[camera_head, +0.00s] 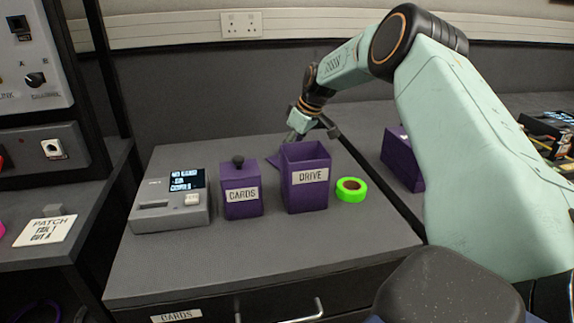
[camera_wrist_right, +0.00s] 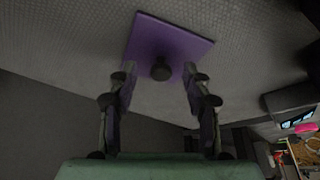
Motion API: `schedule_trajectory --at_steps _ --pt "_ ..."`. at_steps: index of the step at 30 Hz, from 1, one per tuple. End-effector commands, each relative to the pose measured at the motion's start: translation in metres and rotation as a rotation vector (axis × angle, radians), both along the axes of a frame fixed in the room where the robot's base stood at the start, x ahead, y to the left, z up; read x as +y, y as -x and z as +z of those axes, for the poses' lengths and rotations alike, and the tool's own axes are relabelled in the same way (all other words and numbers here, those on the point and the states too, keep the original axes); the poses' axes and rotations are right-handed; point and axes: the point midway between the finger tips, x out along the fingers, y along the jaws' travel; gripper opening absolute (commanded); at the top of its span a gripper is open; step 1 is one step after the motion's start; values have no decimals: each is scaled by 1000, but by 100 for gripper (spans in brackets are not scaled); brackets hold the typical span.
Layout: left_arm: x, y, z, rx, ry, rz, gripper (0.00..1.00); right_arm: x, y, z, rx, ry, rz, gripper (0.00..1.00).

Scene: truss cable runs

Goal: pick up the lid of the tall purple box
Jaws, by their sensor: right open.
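The tall purple box labelled DRIVE (camera_head: 306,193) stands open on the grey bench top. Its purple lid lies on the bench behind and left of it, and only a part of the lid (camera_head: 273,160) shows past the box. In the right wrist view the square lid (camera_wrist_right: 165,32) lies flat with its dark round knob (camera_wrist_right: 160,69) up. My right gripper (camera_head: 311,134) is above and behind the tall box. Its fingers (camera_wrist_right: 159,72) are open, with the knob in line between the tips; I cannot tell whether it is within their reach. My left gripper is not in view.
A shorter purple box labelled CARDS (camera_head: 241,197), its knobbed lid on, stands left of the tall box. A grey card reader (camera_head: 171,205) is farther left. Green tape (camera_head: 351,189) lies at right. Another purple box (camera_head: 400,160) sits beyond, partly behind my arm.

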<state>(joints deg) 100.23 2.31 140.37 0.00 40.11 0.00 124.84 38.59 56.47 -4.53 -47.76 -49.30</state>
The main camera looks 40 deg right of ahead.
Motion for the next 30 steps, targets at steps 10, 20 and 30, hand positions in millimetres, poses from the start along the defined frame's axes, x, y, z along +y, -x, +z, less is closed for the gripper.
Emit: schedule_trajectory --at_steps 10,20,30 --pt "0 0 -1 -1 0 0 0 1 -6 -4 -1 1 1 46" --pt "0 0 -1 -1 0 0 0 1 -6 -4 -1 1 1 18" --pt "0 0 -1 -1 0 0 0 1 -6 -4 -1 1 1 0"
